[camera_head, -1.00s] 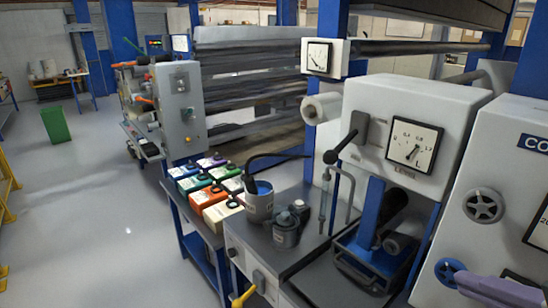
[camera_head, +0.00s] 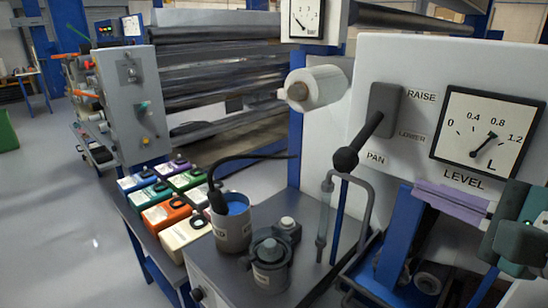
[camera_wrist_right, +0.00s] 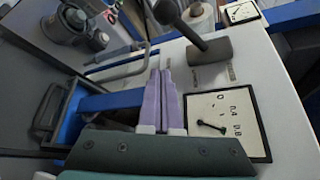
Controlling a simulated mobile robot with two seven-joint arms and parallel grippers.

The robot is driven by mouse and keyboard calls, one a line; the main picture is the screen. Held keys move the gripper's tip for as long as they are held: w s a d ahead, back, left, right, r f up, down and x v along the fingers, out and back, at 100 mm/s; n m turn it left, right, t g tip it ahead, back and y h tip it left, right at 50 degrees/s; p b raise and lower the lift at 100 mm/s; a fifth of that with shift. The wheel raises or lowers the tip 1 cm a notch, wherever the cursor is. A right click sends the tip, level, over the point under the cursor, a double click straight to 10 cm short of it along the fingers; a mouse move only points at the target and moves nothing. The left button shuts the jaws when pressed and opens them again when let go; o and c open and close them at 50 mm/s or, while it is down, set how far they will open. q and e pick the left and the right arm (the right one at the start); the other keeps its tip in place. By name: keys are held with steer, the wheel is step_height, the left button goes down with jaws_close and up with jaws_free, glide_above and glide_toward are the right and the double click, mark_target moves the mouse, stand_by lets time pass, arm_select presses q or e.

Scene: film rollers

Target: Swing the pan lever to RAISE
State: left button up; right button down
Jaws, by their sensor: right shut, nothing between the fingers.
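The pan lever (camera_head: 371,128) is a dark grey arm with a black ball knob (camera_head: 345,160), on a grey block on the white panel (camera_head: 400,65). It slants down and left, towards the viewer. RAISE is printed right of the block's top, LOWER lower down, PAN beneath. The lever (camera_wrist_right: 186,32) also shows at the top of the right wrist view. My right gripper (camera_head: 420,196) has purple fingers, shut and empty, pointing left below the LEVEL dial, right of and below the knob, apart from it. It also shows in the wrist view (camera_wrist_right: 160,78). My left gripper is not in view.
The LEVEL gauge (camera_head: 487,135) sits right of the lever. A bent grey pipe (camera_head: 365,205) stands just below the knob. A white roll (camera_head: 318,88) is to the left. A grey can (camera_head: 232,225), a lidded pot (camera_head: 270,265) and several coloured cartons stand on the bench.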

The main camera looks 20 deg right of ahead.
mark_target(370, 122)
steer(key=w+a+p, duration=0.2)
steer(key=w, duration=0.7)
steer(key=shift+a+f, duration=0.25)
steer(key=shift+a, duration=0.15)
steer(key=shift+p, duration=0.3)
step_height(370, 122, up, 10)
steer(key=a+m+g+y+p, duration=0.1)
steer(key=m+g+y+p, duration=0.2)
steer(key=p, duration=1.3)
steer(key=shift+s+m+g+y, duration=0.15)
steer(key=shift+m+g+y, duration=0.25)
steer(key=shift+m+y, duration=0.95)
steer(key=shift+f+m+h+p, duration=0.1)
steer(key=shift+m+h+p, duration=0.2)
steer(key=shift+m, duration=0.15)
